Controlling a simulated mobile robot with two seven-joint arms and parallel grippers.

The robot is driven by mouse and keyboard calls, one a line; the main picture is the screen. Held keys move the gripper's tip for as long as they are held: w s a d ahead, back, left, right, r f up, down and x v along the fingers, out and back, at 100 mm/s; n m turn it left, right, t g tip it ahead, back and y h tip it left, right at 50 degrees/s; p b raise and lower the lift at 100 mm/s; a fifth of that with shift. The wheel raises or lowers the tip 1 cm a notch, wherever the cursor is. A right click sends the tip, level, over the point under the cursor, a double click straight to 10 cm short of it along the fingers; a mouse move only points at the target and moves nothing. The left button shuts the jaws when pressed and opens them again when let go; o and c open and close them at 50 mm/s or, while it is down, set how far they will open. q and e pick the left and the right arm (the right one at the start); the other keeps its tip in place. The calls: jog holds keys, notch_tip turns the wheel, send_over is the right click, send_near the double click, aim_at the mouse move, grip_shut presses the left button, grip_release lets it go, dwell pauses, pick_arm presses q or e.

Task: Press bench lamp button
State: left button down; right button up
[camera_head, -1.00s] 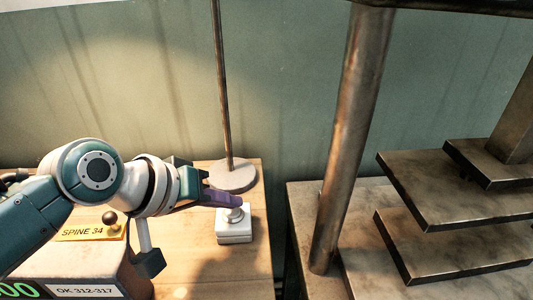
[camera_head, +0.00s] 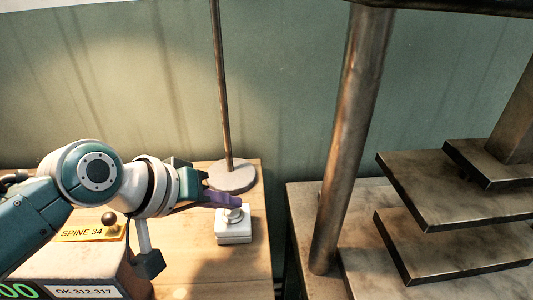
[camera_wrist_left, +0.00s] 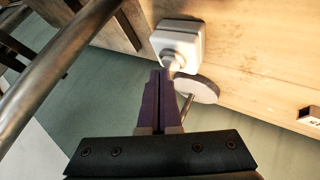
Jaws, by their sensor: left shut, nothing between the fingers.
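The bench lamp button is a white square box (camera_head: 233,232) with a round knob on top, near the right edge of the wooden bench (camera_head: 250,262). My left gripper (camera_head: 238,200) is shut and empty, its purple fingers reaching right over the knob. In the left wrist view the white box (camera_wrist_left: 180,42) is just beyond the fingertips (camera_wrist_left: 160,75), and the knob is right at them. I cannot tell whether the tips touch the knob. My right gripper is not in view.
The lamp's round base (camera_head: 232,176) and thin pole (camera_head: 221,90) stand just behind the button. A thick metal post (camera_head: 350,140) and metal plates (camera_head: 450,190) stand to the right.

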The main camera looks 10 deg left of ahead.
pick_arm(q)
jog(key=shift+f, duration=0.45)
jog(key=shift+r, duration=0.1)
jog(key=shift+r+p, duration=0.35)
jog(key=shift+p, duration=0.05)
notch_tip(320, 180, up, 6)
jog(key=p, duration=0.6)
dwell(0.3)
